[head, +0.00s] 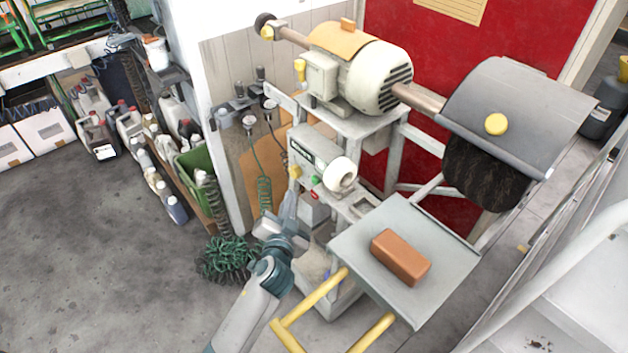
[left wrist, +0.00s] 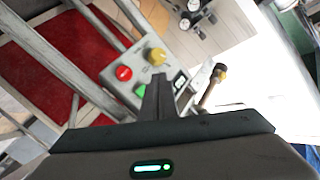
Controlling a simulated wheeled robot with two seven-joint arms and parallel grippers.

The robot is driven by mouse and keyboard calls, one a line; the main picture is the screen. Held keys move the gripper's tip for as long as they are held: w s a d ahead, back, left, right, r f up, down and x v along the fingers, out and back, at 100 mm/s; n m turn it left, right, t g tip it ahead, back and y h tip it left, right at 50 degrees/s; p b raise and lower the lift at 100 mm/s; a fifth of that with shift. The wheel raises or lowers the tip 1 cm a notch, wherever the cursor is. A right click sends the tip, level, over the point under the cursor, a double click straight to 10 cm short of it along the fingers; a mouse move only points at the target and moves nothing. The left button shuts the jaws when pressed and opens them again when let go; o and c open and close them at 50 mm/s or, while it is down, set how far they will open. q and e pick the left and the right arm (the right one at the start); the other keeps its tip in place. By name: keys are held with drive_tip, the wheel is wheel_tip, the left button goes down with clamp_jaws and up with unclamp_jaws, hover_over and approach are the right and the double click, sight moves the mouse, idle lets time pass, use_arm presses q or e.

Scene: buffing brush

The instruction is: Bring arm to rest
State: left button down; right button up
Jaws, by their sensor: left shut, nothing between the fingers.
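My left gripper (head: 290,203) is shut and empty, in front of the machine's control box at the middle of the head view. In the left wrist view its closed fingers (left wrist: 156,92) point up at the box, close to a green button (left wrist: 140,90), a red button (left wrist: 124,73) and a yellow knob (left wrist: 157,56). I cannot tell whether the fingertips touch the box. My right gripper is not in view.
A buffing machine has a motor (head: 365,75) and a dark brush (head: 485,172) under a grey hood (head: 515,110). An orange-brown block (head: 400,257) lies on a grey tray (head: 440,262). Yellow bars (head: 310,298) stick out below. Bottles (head: 160,185) line the left; the floor (head: 90,250) there is clear.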

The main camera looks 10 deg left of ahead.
use_arm(q)
drive_tip(key=shift+s+f, duration=0.1)
idle(0.5)
drive_tip(key=s+f+g+h, duration=0.15)
drive_tip(key=s+f, duration=0.35)
drive_tip(key=f, duration=0.7)
drive_tip(key=s+a+f+g+b, duration=0.1)
drive_tip(key=s+f+g, duration=0.35)
drive_tip(key=f, duration=0.75)
drive_tip(key=s+f+g, duration=0.1)
drive_tip(key=s+f, duration=0.6)
drive_tip(key=f, duration=0.5)
drive_tip(key=s+a+f+n+g, duration=0.2)
drive_tip(key=s+f+g, duration=0.2)
drive_tip(key=s+f, duration=1.1)
drive_tip(key=s+a+f+g, duration=0.1)
drive_tip(key=s+f+g, duration=0.1)
drive_tip(key=s, duration=1.1)
drive_tip(key=s+a+f+n+g+b, duration=0.1)
drive_tip(key=s+f, duration=0.3)
drive_tip(key=s, duration=0.8)
drive_tip(key=shift+s+a+f+n+g, duration=0.15)
drive_tip(key=shift+s+a+n+g, duration=0.2)
drive_tip(key=shift+a+g, duration=0.3)
drive_tip(key=shift+h, duration=0.25)
